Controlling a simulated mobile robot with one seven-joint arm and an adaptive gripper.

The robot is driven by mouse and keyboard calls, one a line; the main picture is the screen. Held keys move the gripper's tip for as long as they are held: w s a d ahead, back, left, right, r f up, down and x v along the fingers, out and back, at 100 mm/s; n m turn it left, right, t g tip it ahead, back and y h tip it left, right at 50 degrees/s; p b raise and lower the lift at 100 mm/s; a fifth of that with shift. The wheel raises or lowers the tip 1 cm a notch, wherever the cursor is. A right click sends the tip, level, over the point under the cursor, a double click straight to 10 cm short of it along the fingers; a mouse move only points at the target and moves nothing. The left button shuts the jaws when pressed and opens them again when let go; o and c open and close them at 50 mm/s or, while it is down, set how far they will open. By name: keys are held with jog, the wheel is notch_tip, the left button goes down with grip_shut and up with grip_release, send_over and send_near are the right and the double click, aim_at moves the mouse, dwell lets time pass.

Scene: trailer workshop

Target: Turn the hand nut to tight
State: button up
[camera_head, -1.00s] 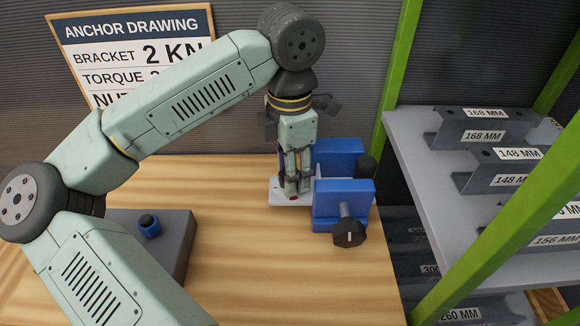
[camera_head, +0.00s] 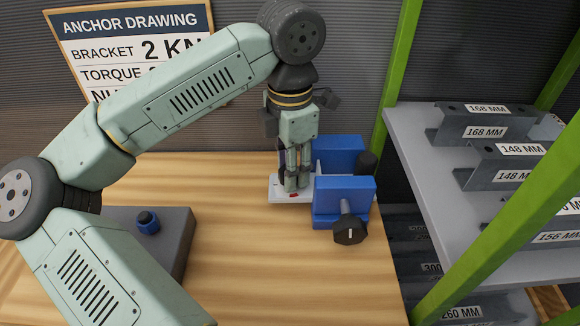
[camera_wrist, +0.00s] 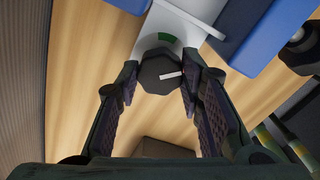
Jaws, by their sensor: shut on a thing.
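The hand nut (camera_wrist: 158,75) is a dark faceted knob with a white line on its top, seen in the wrist view. The line points right. The nut sits over a pale plate (camera_wrist: 178,22) with a green mark (camera_wrist: 166,37) just beyond it. My gripper (camera_wrist: 160,80) points down and is shut on the nut, one finger on each side. In the head view my gripper (camera_head: 296,182) stands over the plate (camera_head: 280,195) by the blue vise (camera_head: 330,200), and its fingers hide the nut. A red mark (camera_head: 293,195) shows by the fingertips.
The vise has a black handle knob (camera_head: 350,230) on its front. A grey block (camera_head: 170,255) with a blue-and-black knob (camera_head: 148,222) lies to the left on the wooden bench (camera_head: 260,270). A green-posted shelf (camera_head: 410,150) with labelled brackets stands right.

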jog(key=n+b, duration=0.3)
jog(key=shift+f, duration=0.2)
jog(key=n+b, duration=0.2)
jog(key=shift+w+n, duration=0.1)
jog(key=shift+n, duration=0.3)
jog(key=n+b, duration=0.1)
jog(key=n, duration=0.1)
jog(key=n+b, duration=0.1)
jog(key=n, duration=0.2)
jog(key=shift+r+n+b, duration=0.2)
jog(key=shift+n+b, duration=0.1)
jog(key=o, duration=0.9)
